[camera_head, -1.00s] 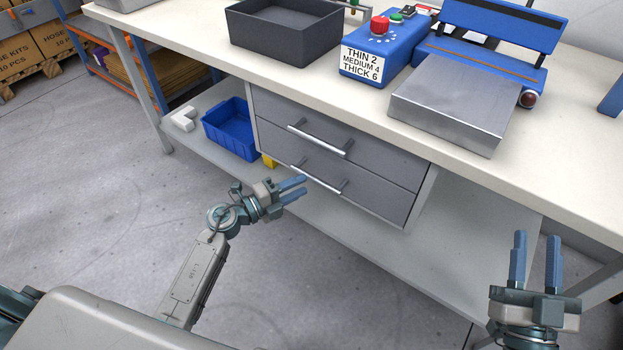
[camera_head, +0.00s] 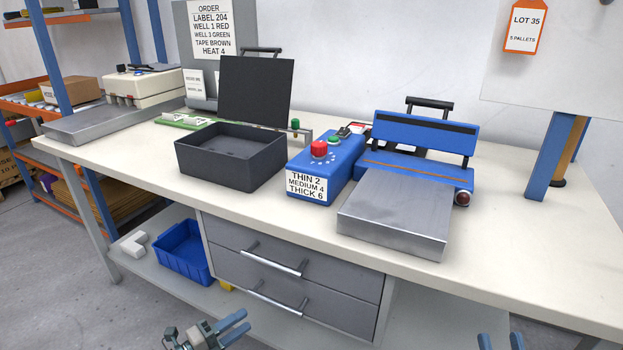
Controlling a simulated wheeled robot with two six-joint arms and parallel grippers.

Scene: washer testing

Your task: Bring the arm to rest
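My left gripper (camera_head: 234,328) is at the bottom of the head view, in front of and below the drawers. Its two blue fingers are apart, with nothing between them. My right gripper (camera_head: 500,342) shows only as two blue fingertips at the bottom edge on the right. The tips are apart and no object shows between them; the rest of that gripper is cut off. Both grippers are lower than the tabletop, away from the things on it.
A white workbench (camera_head: 550,262) carries a dark open-lidded box (camera_head: 226,168), a blue control box (camera_head: 327,165) with knobs, and a blue sealer with a metal plate (camera_head: 395,215). Two grey drawers (camera_head: 290,285) are shut beneath. A blue bin (camera_head: 184,252) sits on the lower shelf.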

